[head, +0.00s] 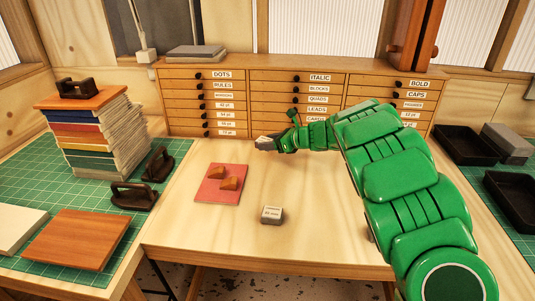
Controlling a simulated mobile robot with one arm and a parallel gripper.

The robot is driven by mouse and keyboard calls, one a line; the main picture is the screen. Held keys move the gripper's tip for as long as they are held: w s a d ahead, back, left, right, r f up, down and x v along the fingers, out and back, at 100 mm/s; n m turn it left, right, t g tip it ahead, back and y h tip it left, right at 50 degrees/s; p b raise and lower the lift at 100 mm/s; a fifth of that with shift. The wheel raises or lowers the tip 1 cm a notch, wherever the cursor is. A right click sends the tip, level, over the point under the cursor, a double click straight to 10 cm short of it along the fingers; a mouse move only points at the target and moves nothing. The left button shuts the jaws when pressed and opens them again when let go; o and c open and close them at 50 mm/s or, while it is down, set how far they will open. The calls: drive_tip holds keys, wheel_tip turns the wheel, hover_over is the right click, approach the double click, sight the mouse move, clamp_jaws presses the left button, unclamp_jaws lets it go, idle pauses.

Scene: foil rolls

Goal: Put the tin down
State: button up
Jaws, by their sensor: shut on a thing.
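My gripper (275,142) is at the end of my green arm, over the back part of the wooden table, near the drawer cabinet. It is shut on a small grey tin (264,143) with a pale top, which shows only in part at the fingertips. I cannot tell whether the tin touches the table. A second small grey tin or block (271,214) with a white label stands on the table nearer the front, apart from my gripper.
A red board (220,184) with two orange-brown pieces lies left of centre. A stack of bound blocks (98,135) and black-handled tools (133,196) stand on the green mat at left. Black trays (465,146) are at right. The table's front middle is clear around the labelled tin.

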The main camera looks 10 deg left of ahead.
sight(267, 159)
drive_tip(key=shift+w+a+f, duration=0.25)
drive_tip(key=shift+w+f, duration=0.55)
drive_tip(key=shift+f, duration=0.2)
drive_tip(key=shift+w+a+f, duration=0.25)
drive_tip(key=shift+w+f, duration=0.5)
drive_tip(key=shift+f, duration=1.7)
drive_tip(key=o, duration=1.1)
drive_tip(key=shift+f, duration=0.1)
drive_tip(key=v, duration=1.2)
